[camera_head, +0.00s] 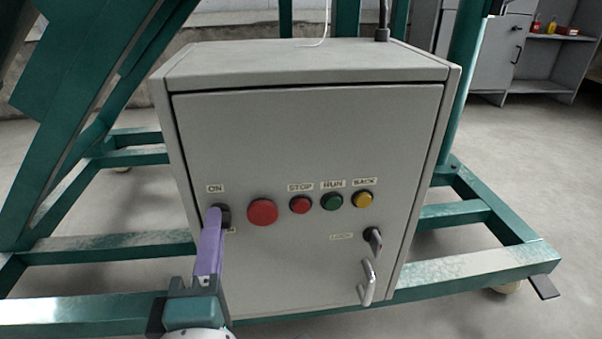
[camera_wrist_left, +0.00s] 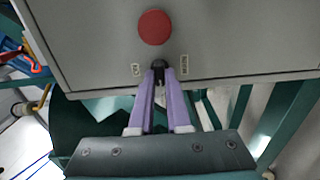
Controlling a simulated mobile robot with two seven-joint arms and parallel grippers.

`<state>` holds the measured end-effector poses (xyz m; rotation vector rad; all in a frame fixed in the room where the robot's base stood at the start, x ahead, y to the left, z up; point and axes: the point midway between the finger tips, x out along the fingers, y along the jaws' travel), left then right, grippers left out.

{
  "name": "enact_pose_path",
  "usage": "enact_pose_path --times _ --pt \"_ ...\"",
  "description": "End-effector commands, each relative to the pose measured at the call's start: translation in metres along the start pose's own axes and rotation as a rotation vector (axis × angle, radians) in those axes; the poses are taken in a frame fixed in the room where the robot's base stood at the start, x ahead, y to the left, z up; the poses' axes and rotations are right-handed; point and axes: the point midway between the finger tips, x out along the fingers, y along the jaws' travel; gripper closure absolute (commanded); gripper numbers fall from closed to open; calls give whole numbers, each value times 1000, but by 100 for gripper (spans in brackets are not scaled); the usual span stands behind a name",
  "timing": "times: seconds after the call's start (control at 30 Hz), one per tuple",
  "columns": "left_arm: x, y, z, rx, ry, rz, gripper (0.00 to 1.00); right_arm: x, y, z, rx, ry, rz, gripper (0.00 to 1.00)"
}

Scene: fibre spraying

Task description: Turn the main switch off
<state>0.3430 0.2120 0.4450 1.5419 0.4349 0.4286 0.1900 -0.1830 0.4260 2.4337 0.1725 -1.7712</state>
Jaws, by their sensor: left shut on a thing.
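The main switch is a black rotary knob (camera_head: 225,213) at the left of the grey control box's front, under an ON label (camera_head: 215,188). A second label below it is mostly hidden by my finger. My left gripper (camera_head: 214,213) has purple fingers reaching up to the knob from below. In the left wrist view the fingertips (camera_wrist_left: 160,72) are shut on the black knob (camera_wrist_left: 158,66), one on each side, with small labels to its left and right. The knob's exact angle is hard to tell. My right gripper is not in view.
A large red button (camera_head: 262,212) sits just right of the switch. Red STOP (camera_head: 300,205), green RUN (camera_head: 331,201) and yellow BACK (camera_head: 362,199) buttons follow. A lock knob (camera_head: 373,238) and a metal handle (camera_head: 367,283) are lower right. Green frame beams (camera_head: 480,270) surround the box.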

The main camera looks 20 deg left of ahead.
Motion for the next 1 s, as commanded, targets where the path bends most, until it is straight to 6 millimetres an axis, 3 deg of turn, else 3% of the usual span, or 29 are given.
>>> enact_pose_path --times 0.57,0.6,0.8,1.0 --pt "0 -1 0 -33 0 -2 100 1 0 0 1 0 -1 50" --pt "0 -1 0 -33 0 -2 82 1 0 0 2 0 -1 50" --pt "0 0 0 -31 0 -1 59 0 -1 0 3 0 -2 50" --pt "0 0 0 -30 0 -1 55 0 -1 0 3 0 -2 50"
